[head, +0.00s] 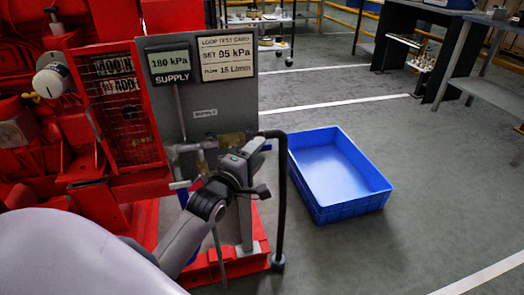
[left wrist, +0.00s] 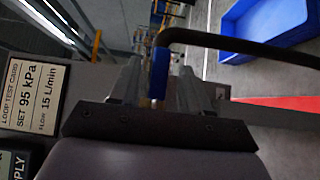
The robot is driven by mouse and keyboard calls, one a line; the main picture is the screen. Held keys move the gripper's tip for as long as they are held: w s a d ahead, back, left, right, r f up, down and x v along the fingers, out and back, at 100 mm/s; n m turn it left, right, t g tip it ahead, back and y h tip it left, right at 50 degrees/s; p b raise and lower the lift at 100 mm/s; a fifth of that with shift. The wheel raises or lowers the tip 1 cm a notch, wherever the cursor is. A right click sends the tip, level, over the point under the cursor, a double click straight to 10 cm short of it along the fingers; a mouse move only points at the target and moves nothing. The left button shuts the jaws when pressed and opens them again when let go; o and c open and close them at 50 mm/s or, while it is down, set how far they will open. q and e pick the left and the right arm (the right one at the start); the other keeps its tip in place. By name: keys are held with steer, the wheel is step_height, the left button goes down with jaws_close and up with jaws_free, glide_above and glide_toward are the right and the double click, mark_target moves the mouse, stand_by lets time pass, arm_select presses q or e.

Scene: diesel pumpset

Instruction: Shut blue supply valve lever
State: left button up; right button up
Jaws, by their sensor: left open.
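The blue valve lever (left wrist: 160,72) shows in the left wrist view, upright between the two fingers of my left gripper (left wrist: 157,88). The fingers stand apart on either side of it, and I cannot tell whether either one touches it. In the head view my left gripper (head: 254,150) is at the lower right of the grey panel (head: 212,115), beside the pipework, and it hides most of the lever. The supply display (head: 171,66) on the panel reads 180 kPa. My right gripper is in neither view.
A black bent pipe (head: 283,200) runs close to my gripper and down to the red base. A loop test card (head: 228,56) is on the panel. A blue crate (head: 338,173) lies on the floor to the right. Red machinery (head: 105,190) fills the left.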

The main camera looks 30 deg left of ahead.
arm_select(q)
steer(key=shift+w+a, duration=0.1)
steer(key=shift+w, duration=1.3)
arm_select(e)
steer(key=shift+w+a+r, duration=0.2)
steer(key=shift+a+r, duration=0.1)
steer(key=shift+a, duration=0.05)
arm_select(q)
jaws_close()
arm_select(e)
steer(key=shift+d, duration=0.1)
